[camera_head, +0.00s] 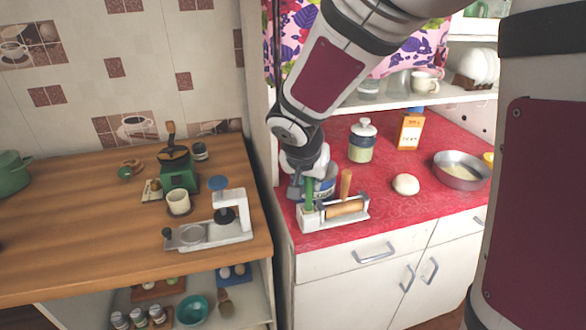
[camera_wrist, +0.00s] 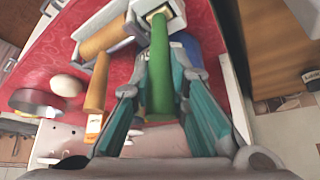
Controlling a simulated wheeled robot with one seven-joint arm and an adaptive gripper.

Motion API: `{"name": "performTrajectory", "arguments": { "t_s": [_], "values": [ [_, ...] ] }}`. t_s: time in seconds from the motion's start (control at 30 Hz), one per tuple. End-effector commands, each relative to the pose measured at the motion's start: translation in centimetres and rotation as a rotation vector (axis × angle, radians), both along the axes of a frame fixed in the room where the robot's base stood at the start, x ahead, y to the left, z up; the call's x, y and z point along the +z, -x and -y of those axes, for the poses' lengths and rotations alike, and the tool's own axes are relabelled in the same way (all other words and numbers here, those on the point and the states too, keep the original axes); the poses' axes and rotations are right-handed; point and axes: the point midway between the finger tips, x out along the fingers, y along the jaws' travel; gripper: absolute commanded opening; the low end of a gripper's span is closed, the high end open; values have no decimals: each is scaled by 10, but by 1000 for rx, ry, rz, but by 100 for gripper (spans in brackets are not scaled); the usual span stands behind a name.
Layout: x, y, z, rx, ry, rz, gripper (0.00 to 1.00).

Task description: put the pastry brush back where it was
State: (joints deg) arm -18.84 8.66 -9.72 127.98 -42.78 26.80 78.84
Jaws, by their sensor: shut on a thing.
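The pastry brush, with a green handle (camera_wrist: 160,62), is between the fingers of my gripper (camera_wrist: 163,88), which is shut on it. In the head view the green handle (camera_head: 309,189) stands about upright at the left end of a white holder (camera_head: 335,221), and my gripper (camera_head: 303,187) is just above that end. In the wrist view the brush's far end meets a pale socket in the white holder (camera_wrist: 118,22). I cannot tell how deep it sits. A rolling pin (camera_head: 345,209) lies in the holder, and a wooden handle (camera_head: 346,182) stands upright by it.
A blue-labelled tin (camera_head: 325,186) stands close behind my gripper. A lidded jar (camera_head: 361,145), an orange bottle (camera_head: 410,132), a dough ball (camera_head: 405,184) and a metal pan (camera_head: 460,173) stand on the red counter (camera_head: 400,218). A wooden counter (camera_head: 110,235) with a green grinder (camera_head: 179,175) is at left.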

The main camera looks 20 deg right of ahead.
Motion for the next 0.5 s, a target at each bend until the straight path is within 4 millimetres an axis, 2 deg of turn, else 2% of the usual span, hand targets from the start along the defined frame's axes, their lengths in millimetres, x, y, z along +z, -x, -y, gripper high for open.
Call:
{"name": "performTrajectory", "arguments": {
  "t_s": [0.4, 0.43, 0.5],
  "values": [
    [-6, 0, 0, 0, 0, 0, 0],
    [-6, 0, 0, 0, 0, 0, 22],
    [-5, 0, 0, 0, 0, 0, 38]
  ]
}}
